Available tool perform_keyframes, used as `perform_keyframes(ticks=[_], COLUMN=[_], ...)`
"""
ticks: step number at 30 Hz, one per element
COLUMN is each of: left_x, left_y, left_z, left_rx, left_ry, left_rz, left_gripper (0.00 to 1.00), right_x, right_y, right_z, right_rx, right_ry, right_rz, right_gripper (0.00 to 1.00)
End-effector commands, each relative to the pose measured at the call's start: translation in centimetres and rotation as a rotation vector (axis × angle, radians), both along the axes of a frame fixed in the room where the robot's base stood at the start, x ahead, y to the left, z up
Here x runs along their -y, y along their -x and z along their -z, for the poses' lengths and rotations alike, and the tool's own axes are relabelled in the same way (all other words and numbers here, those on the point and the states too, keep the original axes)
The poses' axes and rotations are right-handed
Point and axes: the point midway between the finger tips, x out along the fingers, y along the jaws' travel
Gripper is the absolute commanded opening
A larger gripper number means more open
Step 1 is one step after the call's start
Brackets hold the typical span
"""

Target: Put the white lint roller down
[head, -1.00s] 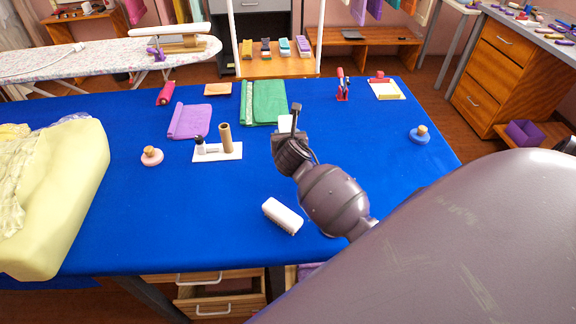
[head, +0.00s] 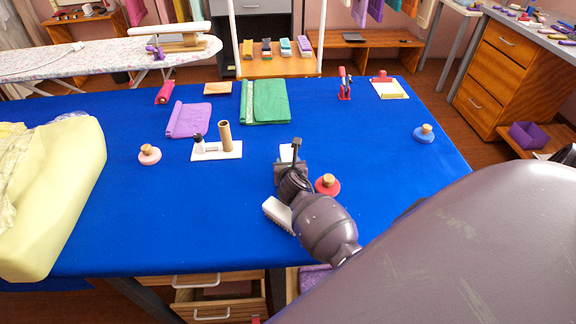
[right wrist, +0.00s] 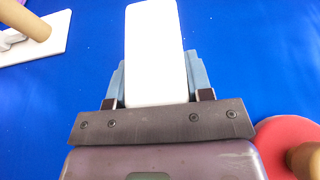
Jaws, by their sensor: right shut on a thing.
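The white lint roller (right wrist: 155,45) shows in the right wrist view as a plain white block between the blue-grey fingers of my right gripper (right wrist: 155,70). The gripper is shut on it. In the head view only a small white part of the roller (head: 286,153) shows beyond my right gripper (head: 291,158), over the middle of the blue table (head: 370,140). The gripper hides the rest. I cannot tell whether the roller touches the cloth. My left gripper is not in view.
A red disc with a wooden knob (head: 327,186) lies just right of the gripper. A white bristled brush (head: 278,213) lies partly behind my wrist. A white tray (head: 222,153) with a cardboard tube stands to the left. The table's right side is mostly clear.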

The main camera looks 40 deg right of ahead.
Motion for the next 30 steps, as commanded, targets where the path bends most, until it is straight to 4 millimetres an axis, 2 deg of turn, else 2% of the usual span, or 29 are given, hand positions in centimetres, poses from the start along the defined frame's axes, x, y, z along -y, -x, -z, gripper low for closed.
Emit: perform_keyframes(ticks=[10, 11, 15, 26, 30], left_x=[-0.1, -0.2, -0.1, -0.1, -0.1], left_y=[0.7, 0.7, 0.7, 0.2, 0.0], left_z=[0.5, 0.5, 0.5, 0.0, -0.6], left_rx=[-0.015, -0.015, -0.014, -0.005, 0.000], left_ry=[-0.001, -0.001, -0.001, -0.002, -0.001], left_rz=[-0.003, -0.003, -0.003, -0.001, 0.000], left_gripper=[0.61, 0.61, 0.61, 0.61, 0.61], right_x=[0.0, 0.1, 0.0, 0.0, -0.7], right_y=[-0.1, 0.0, -0.1, -0.1, 1.2], right_z=[0.2, 0.2, 0.1, -0.3, -0.9], right_rx=[0.001, 0.001, 0.002, 0.003, 0.002], right_ry=[0.003, 0.002, 0.001, -0.001, 0.001], right_rz=[-0.001, 0.000, 0.000, 0.001, 0.000], right_gripper=[0.21, 0.50, 0.71, 0.72, 0.72])
